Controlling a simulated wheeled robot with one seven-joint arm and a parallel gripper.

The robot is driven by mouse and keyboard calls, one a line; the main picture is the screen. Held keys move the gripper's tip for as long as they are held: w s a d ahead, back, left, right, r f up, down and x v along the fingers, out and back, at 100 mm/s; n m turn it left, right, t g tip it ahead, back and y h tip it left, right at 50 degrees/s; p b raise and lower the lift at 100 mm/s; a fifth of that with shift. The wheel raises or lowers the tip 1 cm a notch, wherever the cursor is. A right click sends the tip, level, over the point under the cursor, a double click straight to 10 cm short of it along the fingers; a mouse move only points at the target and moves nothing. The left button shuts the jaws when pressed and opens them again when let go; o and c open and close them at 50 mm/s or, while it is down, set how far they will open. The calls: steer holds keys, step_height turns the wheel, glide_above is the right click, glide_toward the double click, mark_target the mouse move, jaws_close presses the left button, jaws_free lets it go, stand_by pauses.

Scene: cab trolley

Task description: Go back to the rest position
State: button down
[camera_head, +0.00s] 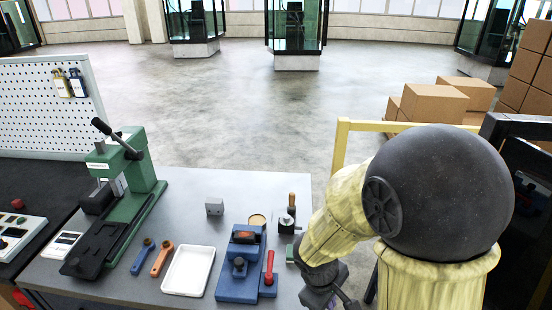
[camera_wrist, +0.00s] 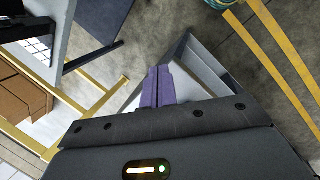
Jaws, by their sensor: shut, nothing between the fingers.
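My gripper (camera_wrist: 158,72) shows in the wrist view with its two purple fingers together and nothing between them. It points down past a grey, angular tray-like surface (camera_wrist: 196,62), and I cannot tell whether the fingers touch it. In the head view my yellow-sleeved arm comes down at the right, and its wrist is beside the right edge of the grey workbench (camera_head: 190,222). The fingertips are not clear there.
On the bench stand a green press (camera_head: 140,180), a white tray (camera_head: 188,270), a blue fixture (camera_head: 240,265) and small tools. A yellow rail (camera_head: 342,145) and cardboard boxes (camera_head: 432,103) are at the right. Open concrete floor (camera_head: 270,110) lies behind the bench.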

steer(key=d+r+m+y, duration=0.1)
steer(key=m, duration=0.2)
steer(key=s+d+r+m+t+y, duration=0.1)
steer(key=m, duration=0.2)
steer(key=d+r+m+y, duration=0.1)
steer(key=r+m, duration=0.1)
steer(key=m, duration=0.1)
steer(key=shift+s+d+r+t, duration=0.1)
steer(key=shift+s+t, duration=0.05)
steer(key=shift+t, duration=0.15)
stand_by(0.9)
